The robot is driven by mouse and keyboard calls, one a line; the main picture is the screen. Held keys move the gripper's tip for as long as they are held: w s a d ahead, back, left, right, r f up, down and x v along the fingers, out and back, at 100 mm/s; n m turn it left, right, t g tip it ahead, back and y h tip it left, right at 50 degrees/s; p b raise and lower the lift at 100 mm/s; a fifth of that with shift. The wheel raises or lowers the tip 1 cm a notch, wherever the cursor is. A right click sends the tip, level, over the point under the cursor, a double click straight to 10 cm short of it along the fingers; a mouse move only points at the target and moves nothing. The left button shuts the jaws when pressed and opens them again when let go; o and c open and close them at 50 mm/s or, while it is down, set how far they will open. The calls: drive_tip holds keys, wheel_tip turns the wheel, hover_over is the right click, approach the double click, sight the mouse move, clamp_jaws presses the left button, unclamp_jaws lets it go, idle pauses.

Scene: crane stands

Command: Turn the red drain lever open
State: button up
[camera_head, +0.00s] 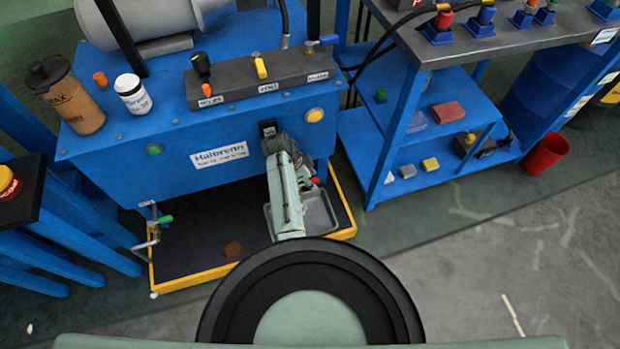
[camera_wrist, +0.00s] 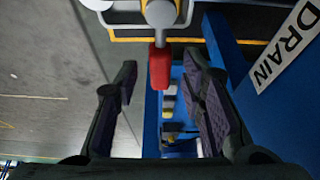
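The red drain lever (camera_wrist: 160,68) hangs from a grey metal valve (camera_wrist: 161,14) in the wrist view. My gripper (camera_wrist: 158,78) is open, with one dark finger on each side of the lever. Gaps show between the lever and both fingers, so they look apart from it. A white label reading DRAIN (camera_wrist: 288,45) is on the blue surface at the right. In the head view, a small red part (camera_head: 315,181), which looks like the lever, shows just right of my arm at the front of the blue unit. My arm hides most of the valve there.
A grey tray (camera_head: 318,212) lies under the valve, on a black floor pan with a yellow rim (camera_head: 345,215). A green-handled valve (camera_head: 165,219) is at the left. A blue shelf (camera_head: 440,185) stands close on the right. The grey floor in front is mostly clear.

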clamp_jaws()
idle(0.7)
